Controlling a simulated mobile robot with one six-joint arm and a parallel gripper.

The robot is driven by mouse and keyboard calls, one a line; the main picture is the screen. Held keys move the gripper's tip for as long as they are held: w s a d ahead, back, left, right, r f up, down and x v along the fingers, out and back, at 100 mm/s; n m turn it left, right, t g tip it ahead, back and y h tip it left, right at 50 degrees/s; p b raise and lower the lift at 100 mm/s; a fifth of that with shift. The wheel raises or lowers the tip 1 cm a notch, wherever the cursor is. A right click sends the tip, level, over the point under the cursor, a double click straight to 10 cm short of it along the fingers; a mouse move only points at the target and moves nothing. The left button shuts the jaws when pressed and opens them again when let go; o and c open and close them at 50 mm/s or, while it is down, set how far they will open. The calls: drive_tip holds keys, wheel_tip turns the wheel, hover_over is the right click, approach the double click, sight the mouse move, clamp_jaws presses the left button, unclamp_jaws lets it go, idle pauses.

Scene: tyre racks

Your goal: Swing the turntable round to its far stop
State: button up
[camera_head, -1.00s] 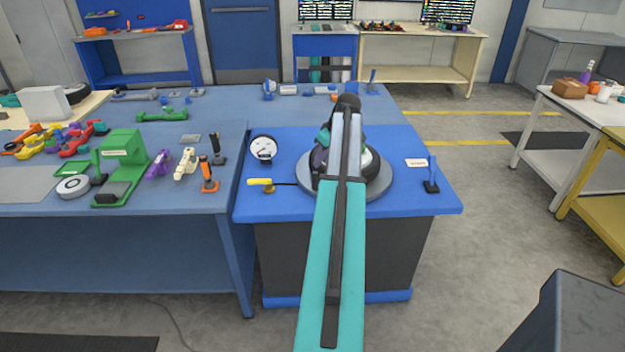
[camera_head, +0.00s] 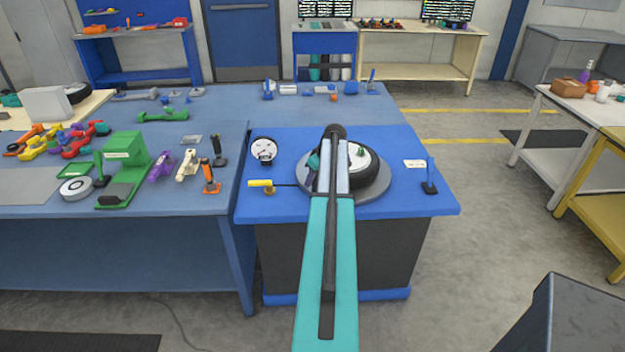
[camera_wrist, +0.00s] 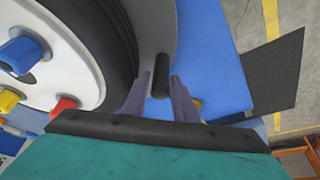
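The turntable (camera_head: 377,189) is a grey disc on a blue-topped stand and bears a wheel with a black tyre (camera_head: 372,168). In the wrist view the turntable (camera_wrist: 157,30) shows as a grey rim beside the tyre (camera_wrist: 112,30). The wheel's white face (camera_wrist: 60,60) carries blue, yellow and red nuts. A black peg (camera_wrist: 160,75) stands near the disc's edge. My gripper (camera_wrist: 160,80) has its purple fingers apart, one on each side of the peg, with gaps visible. In the head view my arm hides most of the gripper and the peg.
A yellow-handled part (camera_head: 262,184) and a round white dial (camera_head: 264,149) are left of the turntable. A small white label (camera_head: 414,163) and a blue post on a dark base (camera_head: 430,180) are to its right. A cluttered bench (camera_head: 60,205) adjoins on the left.

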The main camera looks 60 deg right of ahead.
drive_tip(key=shift+x, duration=1.1)
